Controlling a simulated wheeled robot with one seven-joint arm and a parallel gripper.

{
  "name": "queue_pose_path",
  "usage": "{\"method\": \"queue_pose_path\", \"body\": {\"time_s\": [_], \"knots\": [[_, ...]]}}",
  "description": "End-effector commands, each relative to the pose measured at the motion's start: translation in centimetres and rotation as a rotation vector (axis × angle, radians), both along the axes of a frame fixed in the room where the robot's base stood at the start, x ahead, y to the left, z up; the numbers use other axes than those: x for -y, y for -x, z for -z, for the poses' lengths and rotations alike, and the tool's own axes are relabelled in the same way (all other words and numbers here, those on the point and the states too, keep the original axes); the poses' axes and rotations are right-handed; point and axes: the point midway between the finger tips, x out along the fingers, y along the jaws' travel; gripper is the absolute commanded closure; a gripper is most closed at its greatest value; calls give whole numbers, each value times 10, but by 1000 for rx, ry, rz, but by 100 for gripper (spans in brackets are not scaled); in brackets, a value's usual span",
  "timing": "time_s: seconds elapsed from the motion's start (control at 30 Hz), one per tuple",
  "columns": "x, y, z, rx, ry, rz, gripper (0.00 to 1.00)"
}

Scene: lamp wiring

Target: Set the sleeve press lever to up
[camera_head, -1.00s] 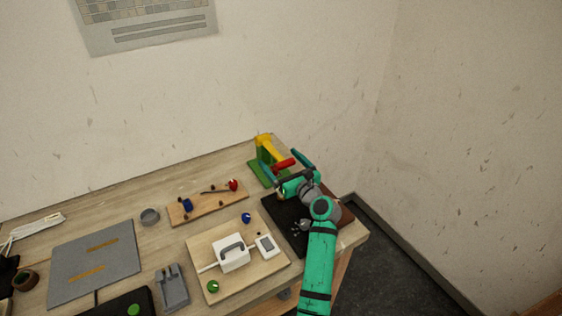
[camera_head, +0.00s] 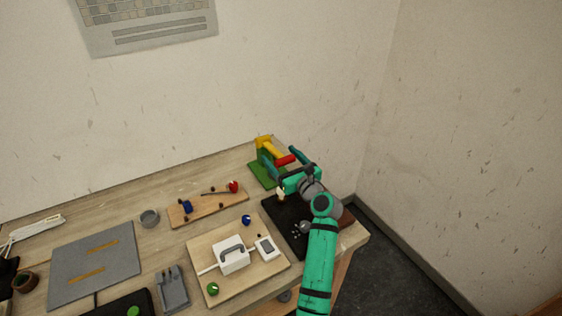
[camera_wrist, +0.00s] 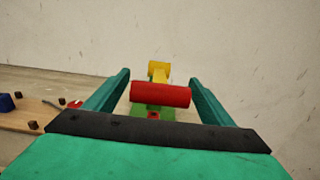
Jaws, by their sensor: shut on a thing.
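The sleeve press has a green base (camera_head: 261,175), a yellow upper part (camera_head: 265,142) and a red lever handle (camera_head: 286,160). It stands at the back right of the table. In the wrist view, the red handle (camera_wrist: 160,95) lies crosswise between my fingers, with the yellow part (camera_wrist: 158,70) behind it and the green base partly hidden below. My gripper (camera_head: 279,158) is shut on the red handle, one finger at each end. The yellow arm appears to slope down from the post towards my gripper, but its exact angle is hard to tell.
A black mat (camera_head: 285,213) with small parts lies beneath my arm. A wooden board (camera_head: 205,205) with blue and red pieces is left of the press. A white-box board (camera_head: 205,245) is nearer the front. The wall stands close behind.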

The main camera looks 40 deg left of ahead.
Motion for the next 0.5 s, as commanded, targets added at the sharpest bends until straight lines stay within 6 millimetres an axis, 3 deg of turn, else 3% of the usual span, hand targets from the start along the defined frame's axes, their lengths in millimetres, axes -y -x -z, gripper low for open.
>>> {"method": "queue_pose_path", "body": {"time_s": [0.1,0.5], "knots": [[-2,-2,-17,7,-7,2,64],[-11,-6,-44,6,-7,3,64]]}}
